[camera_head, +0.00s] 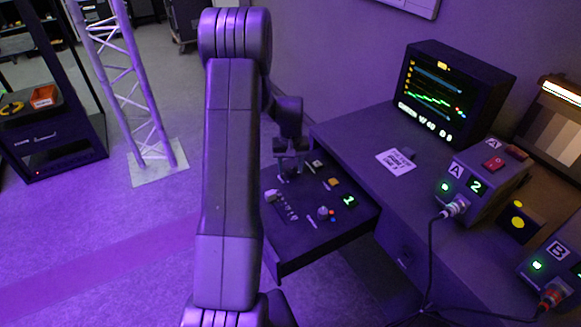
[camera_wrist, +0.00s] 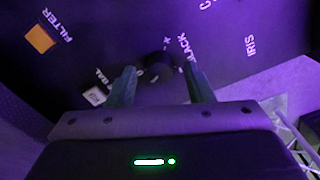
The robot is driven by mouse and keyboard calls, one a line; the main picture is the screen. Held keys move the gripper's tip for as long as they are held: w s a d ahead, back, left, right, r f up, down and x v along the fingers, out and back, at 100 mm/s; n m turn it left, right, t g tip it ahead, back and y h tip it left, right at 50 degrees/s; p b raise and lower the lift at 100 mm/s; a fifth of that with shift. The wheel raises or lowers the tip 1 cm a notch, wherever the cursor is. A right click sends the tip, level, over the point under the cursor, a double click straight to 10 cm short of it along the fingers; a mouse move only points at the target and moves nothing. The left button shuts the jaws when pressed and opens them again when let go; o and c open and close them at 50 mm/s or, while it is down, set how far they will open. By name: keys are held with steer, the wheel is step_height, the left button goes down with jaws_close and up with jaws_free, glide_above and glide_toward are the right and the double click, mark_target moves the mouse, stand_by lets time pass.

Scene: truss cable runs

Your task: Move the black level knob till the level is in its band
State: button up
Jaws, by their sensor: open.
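The black level knob (camera_wrist: 158,70) is a dark round shape in the wrist view, with a label reading "LACK" beside it, partly covered by a finger. My gripper (camera_wrist: 160,82) is open, with one finger on each side of the knob; I cannot tell whether they touch it. In the head view my gripper (camera_head: 292,168) is over the far left part of the dark control panel (camera_head: 345,230) and hides the knob. The monitor (camera_head: 440,92) shows a green trace, blue lines and a bottom row of white marks; its details are too small to read.
Other panel controls include an orange square button (camera_wrist: 40,39) by the "FILTER" label and a round knob (camera_head: 323,212). Grey boxes marked A (camera_head: 470,185) and B (camera_head: 550,262) stand on the desk right, with cables. A white truss (camera_head: 125,75) stands left.

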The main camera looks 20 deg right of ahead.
steer(key=shift+f, duration=0.35)
steer(key=c, duration=1)
steer(key=shift+n+b, duration=0.45)
steer(key=shift+n, duration=0.75)
steer(key=n, duration=0.3)
steer(key=shift+b, duration=0.3)
steer(key=o, duration=1)
